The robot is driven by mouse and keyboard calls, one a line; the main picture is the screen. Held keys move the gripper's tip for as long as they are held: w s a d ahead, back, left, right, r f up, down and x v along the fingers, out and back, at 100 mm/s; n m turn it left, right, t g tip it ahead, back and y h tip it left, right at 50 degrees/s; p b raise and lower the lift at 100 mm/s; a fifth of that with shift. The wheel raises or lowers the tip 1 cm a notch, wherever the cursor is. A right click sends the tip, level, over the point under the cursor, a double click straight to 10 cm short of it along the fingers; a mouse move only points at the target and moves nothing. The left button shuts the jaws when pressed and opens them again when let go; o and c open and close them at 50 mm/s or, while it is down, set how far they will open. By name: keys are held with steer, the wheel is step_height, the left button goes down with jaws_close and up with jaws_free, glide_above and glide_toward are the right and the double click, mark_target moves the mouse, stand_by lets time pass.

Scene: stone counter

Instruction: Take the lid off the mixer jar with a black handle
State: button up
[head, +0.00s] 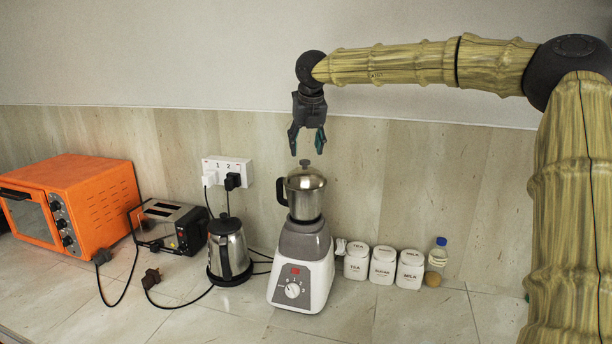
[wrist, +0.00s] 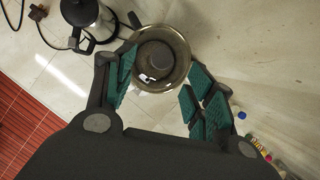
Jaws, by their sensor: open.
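The mixer jar (head: 304,200) is a metal cup standing upright on the white and grey mixer base (head: 303,285), with a black handle on its left side. Its metal lid (head: 304,181) sits on top with a small knob. In the wrist view the round lid (wrist: 176,32) shows from above between my fingers, with a dark centre. My gripper (head: 306,148) is open and points down just above the lid knob, with a finger to each side. It appears empty, and its teal finger pads show in the wrist view (wrist: 160,85).
A steel kettle (head: 230,250) stands close left of the mixer, then a black toaster (head: 170,228) and an orange oven (head: 85,205). White canisters (head: 383,268) and a blue-capped bottle (head: 438,254) stand right. Cables trail from the wall socket (head: 226,168). Counter is clear in front.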

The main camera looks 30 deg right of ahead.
mark_target(304, 161)
steer(key=p+x, duration=0.1)
steer(key=x, duration=0.2)
steer(key=shift+w+d+r+p, duration=0.15)
steer(key=shift+w+d+p, duration=0.1)
steer(key=shift+p, duration=0.15)
steer(key=shift+s+d+f+p, duration=0.15)
steer(key=shift+s+f+p, duration=0.05)
steer(key=shift+s+p, duration=0.1)
steer(key=shift+w+a+x, duration=0.1)
steer(key=shift+w+x, duration=0.05)
steer(key=shift+x, duration=0.6)
steer(key=shift+w+a+x, duration=0.1)
steer(key=shift+w+x, duration=0.05)
steer(key=shift+x, duration=0.6)
steer(key=shift+s+d+r, duration=0.1)
steer(key=shift+s+r, duration=0.15)
steer(key=shift+s, duration=0.1)
steer(key=shift+c, duration=0.5)
steer(key=shift+s, duration=0.1)
steer(key=c, duration=0.3)
steer(key=shift+a, duration=0.2)
steer(key=c, duration=0.7)
jaws_close()
steer(key=shift+d, duration=0.1)
